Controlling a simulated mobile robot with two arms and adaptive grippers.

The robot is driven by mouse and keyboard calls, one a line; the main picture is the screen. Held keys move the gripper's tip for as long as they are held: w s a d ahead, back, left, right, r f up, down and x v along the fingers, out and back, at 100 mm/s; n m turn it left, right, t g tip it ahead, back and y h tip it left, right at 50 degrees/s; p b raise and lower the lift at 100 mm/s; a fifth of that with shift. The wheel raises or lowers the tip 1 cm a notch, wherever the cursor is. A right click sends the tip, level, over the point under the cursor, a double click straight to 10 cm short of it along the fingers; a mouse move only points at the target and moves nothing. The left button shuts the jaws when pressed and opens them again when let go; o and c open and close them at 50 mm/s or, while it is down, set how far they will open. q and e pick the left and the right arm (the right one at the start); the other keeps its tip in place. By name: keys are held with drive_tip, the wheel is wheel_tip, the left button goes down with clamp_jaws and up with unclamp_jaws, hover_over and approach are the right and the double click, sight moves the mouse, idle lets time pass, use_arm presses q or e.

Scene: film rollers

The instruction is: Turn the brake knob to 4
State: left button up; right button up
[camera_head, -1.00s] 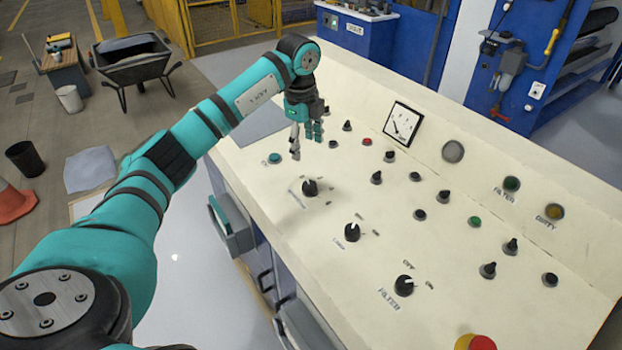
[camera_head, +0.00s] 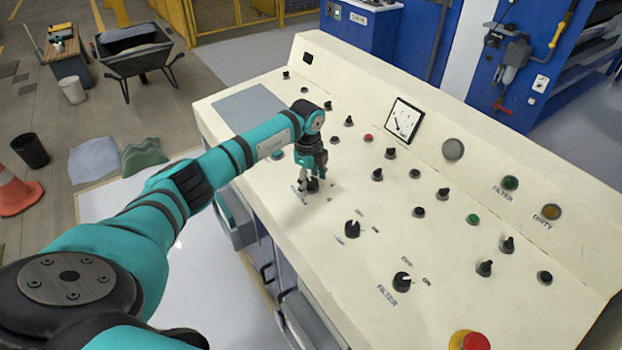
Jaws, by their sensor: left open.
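A black knob (camera_head: 312,185) sits at the near left of the cream control panel (camera_head: 370,290). My left gripper (camera_head: 310,187) points down over it, open, with its fingers at or around the knob. The fingers partly hide the knob, and I cannot tell whether they touch it. The knob's label and numbers are too small to read, so I cannot confirm that it is the brake knob. Two similar black knobs with white marks stand to its right: a middle knob (camera_head: 352,229) and a filter knob (camera_head: 402,282). My right gripper is not in view.
Several small black switches, a green button (camera_head: 473,219) and a red button (camera_head: 369,138) stand behind the front knobs. A red stop button (camera_head: 475,342) is at the near right. A square gauge (camera_head: 403,119) is on the sloped back. Panel around the front knobs is clear.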

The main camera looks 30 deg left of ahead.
use_arm(q)
drive_tip(key=c, duration=1.2)
drive_tip(key=shift+m, duration=0.4)
drive_tip(key=m+b, duration=0.2)
drive_tip(key=m, duration=0.1)
drive_tip(key=shift+m, duration=0.4)
drive_tip(key=m+b, duration=0.2)
drive_tip(key=m, duration=0.3)
drive_tip(key=shift+m, duration=0.3)
drive_tip(key=m+b, duration=0.2)
drive_tip(key=m, duration=0.3)
drive_tip(key=shift+a+t+b, duration=0.1)
drive_tip(key=shift+t+b, duration=0.2)
drive_tip(key=shift+b, duration=0.05)
drive_tip(key=shift+r+m+b, duration=0.1)
drive_tip(key=shift+m+b, duration=0.55)
drive_tip(key=shift+m, duration=1.55)
